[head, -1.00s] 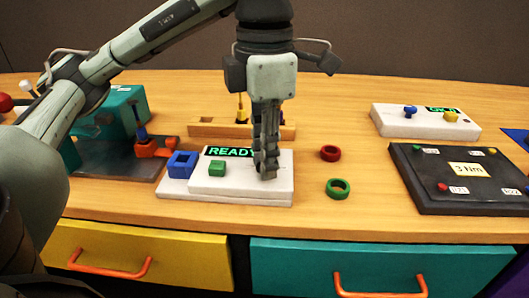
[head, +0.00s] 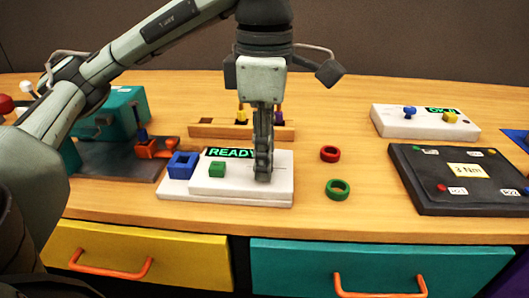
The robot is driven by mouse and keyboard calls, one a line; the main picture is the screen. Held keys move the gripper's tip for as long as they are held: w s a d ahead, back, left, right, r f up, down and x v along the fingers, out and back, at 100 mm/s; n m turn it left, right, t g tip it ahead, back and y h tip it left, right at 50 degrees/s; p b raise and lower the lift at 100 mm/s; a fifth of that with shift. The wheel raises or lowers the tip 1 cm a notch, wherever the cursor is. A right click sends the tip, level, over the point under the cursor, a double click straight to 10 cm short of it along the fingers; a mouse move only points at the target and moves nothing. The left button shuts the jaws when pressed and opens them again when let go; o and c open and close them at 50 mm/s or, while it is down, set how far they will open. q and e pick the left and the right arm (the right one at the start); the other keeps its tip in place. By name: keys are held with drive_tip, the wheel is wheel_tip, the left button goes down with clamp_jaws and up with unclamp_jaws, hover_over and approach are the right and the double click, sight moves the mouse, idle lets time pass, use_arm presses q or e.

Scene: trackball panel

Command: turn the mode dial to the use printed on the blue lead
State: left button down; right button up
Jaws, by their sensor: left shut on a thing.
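A white panel (head: 225,198) with a lit READY display (head: 229,153) and a green button (head: 217,169) lies on the table. My left gripper (head: 263,176) points straight down at the panel's right part. Its fingers are close together on something small there, which they hide. I cannot make out a mode dial; one may be behind the fingers. No blue lead with readable print can be picked out. My right gripper is not in view.
A blue square ring (head: 182,165) sits at the panel's left end. Red (head: 330,153) and green (head: 338,189) rings lie to its right. A dark panel (head: 455,205), a white knob panel (head: 390,127) and a wooden rack (head: 212,132) stand around.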

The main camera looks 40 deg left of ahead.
use_arm(q)
drive_tip(key=m, duration=0.5)
drive_tip(key=shift+m, duration=0.3)
drive_tip(key=m, duration=0.4)
drive_tip(key=shift+m, duration=0.3)
drive_tip(key=c, duration=1.3)
unclamp_jaws()
drive_tip(key=shift+c, duration=0.2)
drive_tip(key=shift+r, duration=0.1)
wheel_tip(320, 180, up, 12)
